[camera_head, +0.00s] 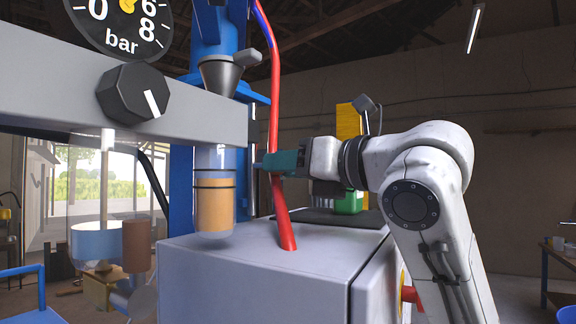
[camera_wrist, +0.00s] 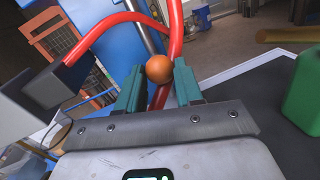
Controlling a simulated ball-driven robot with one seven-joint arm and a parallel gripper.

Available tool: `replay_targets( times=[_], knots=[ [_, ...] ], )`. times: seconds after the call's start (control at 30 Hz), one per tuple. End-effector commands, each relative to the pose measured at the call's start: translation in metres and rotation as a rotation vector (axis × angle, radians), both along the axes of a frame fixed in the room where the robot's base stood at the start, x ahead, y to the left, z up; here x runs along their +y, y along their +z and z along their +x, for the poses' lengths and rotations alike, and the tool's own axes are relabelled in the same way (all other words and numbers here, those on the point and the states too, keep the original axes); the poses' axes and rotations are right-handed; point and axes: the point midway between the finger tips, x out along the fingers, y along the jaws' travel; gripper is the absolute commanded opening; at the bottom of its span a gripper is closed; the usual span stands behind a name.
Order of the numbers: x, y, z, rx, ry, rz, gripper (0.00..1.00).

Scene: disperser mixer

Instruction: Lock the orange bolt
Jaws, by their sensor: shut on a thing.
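The orange bolt (camera_wrist: 159,69) shows in the wrist view as a round orange knob between the teal fingertips of my gripper (camera_wrist: 160,84). My gripper is shut on it. In the head view my gripper (camera_head: 265,161) points left, just right of the grey beam's end and in front of the blue column. The bolt is hidden there. The bolt's shaft and where it sits cannot be made out in either view.
A clear cylinder with orange contents (camera_head: 215,208) hangs left of my gripper. A green canister (camera_wrist: 303,95) stands to the right. A gauge and black knob (camera_head: 133,92) are on the beam.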

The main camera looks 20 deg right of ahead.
Motion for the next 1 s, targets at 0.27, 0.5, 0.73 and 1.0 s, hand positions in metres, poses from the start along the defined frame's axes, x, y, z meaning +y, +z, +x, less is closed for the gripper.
replay_targets(
  times=[0.27,0.5,0.73,1.0],
  knots=[
    [0.000,0.000,0.000,0.000,-0.001,0.000,0.00],
    [-0.001,0.010,0.000,-0.002,-0.001,-0.001,0.00],
    [-0.001,0.036,0.000,-0.001,-0.002,-0.002,0.00],
    [-0.001,0.038,-0.001,-0.009,-0.002,0.003,0.38]
  ],
)
